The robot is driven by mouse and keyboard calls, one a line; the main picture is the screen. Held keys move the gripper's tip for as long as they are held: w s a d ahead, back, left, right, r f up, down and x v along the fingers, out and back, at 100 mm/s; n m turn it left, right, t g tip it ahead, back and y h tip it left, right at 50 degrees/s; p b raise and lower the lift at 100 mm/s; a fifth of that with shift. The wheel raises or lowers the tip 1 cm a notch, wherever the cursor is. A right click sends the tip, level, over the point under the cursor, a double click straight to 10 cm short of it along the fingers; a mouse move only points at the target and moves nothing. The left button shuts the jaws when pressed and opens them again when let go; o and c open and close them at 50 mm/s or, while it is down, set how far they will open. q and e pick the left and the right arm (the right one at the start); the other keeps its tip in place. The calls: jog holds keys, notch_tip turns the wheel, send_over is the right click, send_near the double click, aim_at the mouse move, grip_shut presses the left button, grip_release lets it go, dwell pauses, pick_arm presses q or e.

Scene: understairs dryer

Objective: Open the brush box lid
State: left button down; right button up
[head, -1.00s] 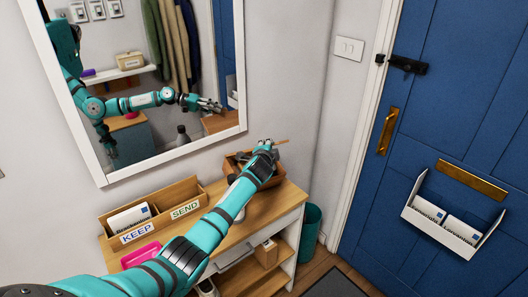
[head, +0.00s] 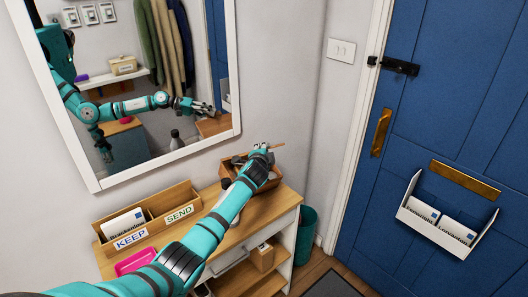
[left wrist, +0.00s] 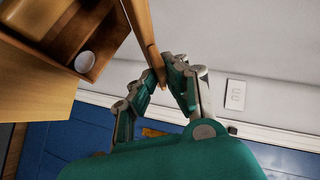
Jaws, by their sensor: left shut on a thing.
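The brush box (head: 262,181) is a wooden box at the back right of the console table, and its inside shows. Its lid (head: 277,147) is a thin wooden board seen nearly edge-on, raised above the box. My left gripper (head: 265,149) reaches over the box and is shut on the lid's edge. In the left wrist view the lid (left wrist: 143,32) runs down between the fingertips (left wrist: 161,76). The open box (left wrist: 84,38) is beside it, with a white round thing inside. The gripper hides part of the box in the head view. My right gripper is not directly in view.
A wooden KEEP and SEND sorter (head: 150,219) and a pink tray (head: 134,261) stand on the table (head: 238,235). A mirror (head: 140,90) hangs close behind. A teal bin (head: 306,236) stands right of the table, before the blue door (head: 440,110).

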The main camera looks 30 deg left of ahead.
pick_arm(q)
jog(key=c, duration=1.4)
grip_release()
jog(key=shift+r, duration=0.1)
jog(key=shift+c, duration=0.2)
jog(key=shift+s+d, duration=0.1)
jog(key=shift+s, duration=0.05)
jog(key=v, duration=1.1)
jog(key=shift+s+d+r, duration=0.15)
jog(key=shift+s+r, duration=0.05)
jog(key=shift+s, duration=0.15)
